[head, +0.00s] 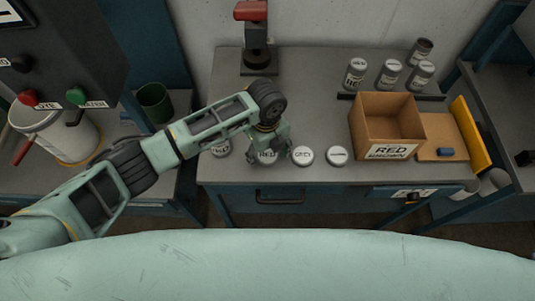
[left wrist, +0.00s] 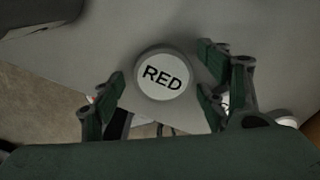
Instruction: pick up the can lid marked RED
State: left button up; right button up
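The can lid marked RED (left wrist: 163,75) is a round white lid with a grey rim and black letters. In the left wrist view it lies flat on the grey table top between the spread fingers of my left gripper (left wrist: 162,98). The fingers look apart from the lid and nothing is in their grip. In the head view my left gripper (head: 268,148) points down right over the RED lid (head: 267,158), which it partly hides. My right gripper shows in neither view.
A cardboard box (head: 392,152) labelled RED BROWN is further right. Several cans (head: 389,74) stand behind it. A red-topped press (head: 257,45) is at the back.

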pick_arm(q)
jog(key=c, duration=0.9)
jog(key=shift+r, duration=0.1)
